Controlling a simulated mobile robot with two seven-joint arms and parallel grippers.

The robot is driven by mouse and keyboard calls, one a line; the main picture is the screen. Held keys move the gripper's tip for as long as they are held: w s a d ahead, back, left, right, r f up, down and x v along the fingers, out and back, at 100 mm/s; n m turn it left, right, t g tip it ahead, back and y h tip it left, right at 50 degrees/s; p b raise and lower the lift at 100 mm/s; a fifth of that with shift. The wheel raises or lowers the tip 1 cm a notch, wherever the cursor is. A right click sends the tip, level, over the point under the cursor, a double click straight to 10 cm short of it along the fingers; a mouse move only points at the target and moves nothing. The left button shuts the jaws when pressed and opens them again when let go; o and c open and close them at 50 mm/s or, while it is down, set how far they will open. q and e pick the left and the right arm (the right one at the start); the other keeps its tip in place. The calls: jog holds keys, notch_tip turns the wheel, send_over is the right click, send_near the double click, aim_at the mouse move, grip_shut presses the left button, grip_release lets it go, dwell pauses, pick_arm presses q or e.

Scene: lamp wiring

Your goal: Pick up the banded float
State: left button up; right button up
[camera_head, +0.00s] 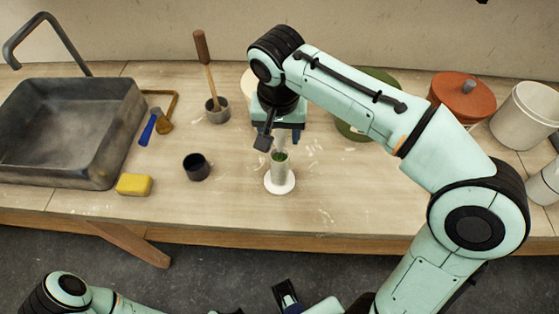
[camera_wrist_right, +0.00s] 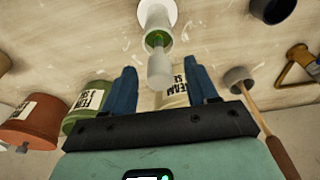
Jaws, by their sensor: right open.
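The banded float (camera_head: 281,142) appears as a pale stem standing upright in a clear tube (camera_head: 281,174) on a round white base. A green band shows near the tube's top; I cannot tell whether it is on the float or the tube. In the right wrist view, the pale float (camera_wrist_right: 160,70) projects from the tube (camera_wrist_right: 155,18) toward me. My right gripper (camera_head: 281,134) is open above the tube, with its blue fingers on either side of the float and apart from it. A dark, blue-edged part at the bottom centre may be my left gripper (camera_head: 287,296); its jaws are unclear.
A dark cup (camera_head: 196,168) and yellow sponge (camera_head: 134,184) lie left of the tube. A grey mortar (camera_head: 217,113) holds a wooden-handled tool. A sink (camera_head: 70,130) is at left. A red-brown lidded pot (camera_head: 463,98) and white bucket (camera_head: 525,115) stand at right.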

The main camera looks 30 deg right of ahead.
jog(key=shift+f, duration=0.35)
grip_shut()
pick_arm(q)
jog(key=shift+f, duration=0.1)
pick_arm(e)
jog(key=shift+r, duration=0.1)
